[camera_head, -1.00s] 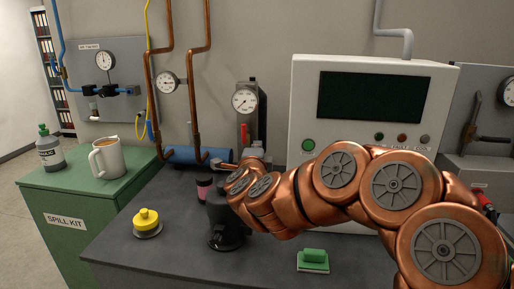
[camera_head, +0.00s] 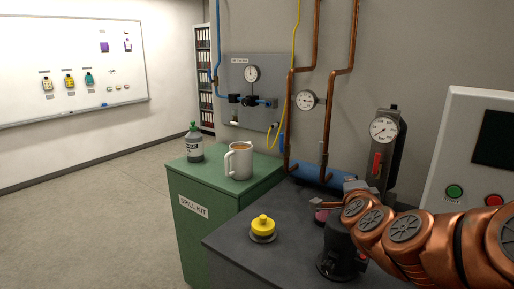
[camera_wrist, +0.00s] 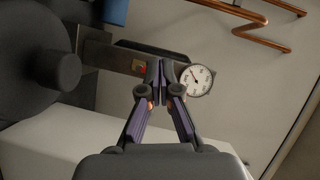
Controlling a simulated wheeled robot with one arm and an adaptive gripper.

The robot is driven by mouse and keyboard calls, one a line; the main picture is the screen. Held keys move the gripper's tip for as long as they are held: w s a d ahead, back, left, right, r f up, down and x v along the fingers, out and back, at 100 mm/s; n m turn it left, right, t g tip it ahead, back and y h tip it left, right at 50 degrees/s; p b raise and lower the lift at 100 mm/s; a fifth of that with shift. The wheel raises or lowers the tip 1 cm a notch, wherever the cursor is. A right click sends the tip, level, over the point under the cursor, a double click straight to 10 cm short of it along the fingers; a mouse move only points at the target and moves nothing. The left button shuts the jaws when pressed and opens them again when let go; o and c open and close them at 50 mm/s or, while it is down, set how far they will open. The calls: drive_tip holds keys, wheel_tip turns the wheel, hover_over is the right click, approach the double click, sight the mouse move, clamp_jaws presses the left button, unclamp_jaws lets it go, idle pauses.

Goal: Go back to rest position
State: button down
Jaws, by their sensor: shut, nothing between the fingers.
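My gripper (camera_wrist: 160,72) is shut and empty in the wrist view, its two purple-sided fingers meeting at the tips. A round gauge and a grey bar with a small red-orange mark show behind the fingertips. In the head view my copper arm reaches in from the right edge over the dark bench (camera_head: 238,247). The gripper itself is hard to make out there, near the arm's left end.
A yellow-knobbed piece (camera_head: 263,225) and a black device (camera_head: 335,262) stand on the bench near my arm. The green spill kit cabinet (camera_head: 193,240) carries a white mug (camera_head: 238,163) and a grey bottle (camera_head: 194,147). A console (camera_head: 455,150) stands right. Open floor (camera_head: 90,220) lies left.

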drive_tip(key=s+a+f+n+g+y+p, duration=0.1)
drive_tip(key=s+a+f+n+g+y, duration=0.7)
drive_tip(key=s+a+n, duration=0.5)
drive_tip(key=s+d+f+n+g+h, duration=0.1)
drive_tip(key=s+d+f+g, duration=0.1)
drive_tip(key=s, duration=0.7)
drive_tip(key=s+d+f+n+g+h+p, duration=0.1)
drive_tip(key=s+d+f+n+g+h, duration=0.1)
drive_tip(key=s, duration=0.8)
drive_tip(key=s+d+f+n+g+h, duration=0.1)
drive_tip(key=s+d+f+g, duration=0.1)
drive_tip(key=s+g, duration=0.3)
drive_tip(key=s+f, duration=0.1)
drive_tip(key=s, duration=0.3)
drive_tip(key=shift+s+f+n+g+h, duration=0.2)
drive_tip(key=shift+s+n+g+h, duration=0.1)
drive_tip(key=shift+s+g, duration=0.1)
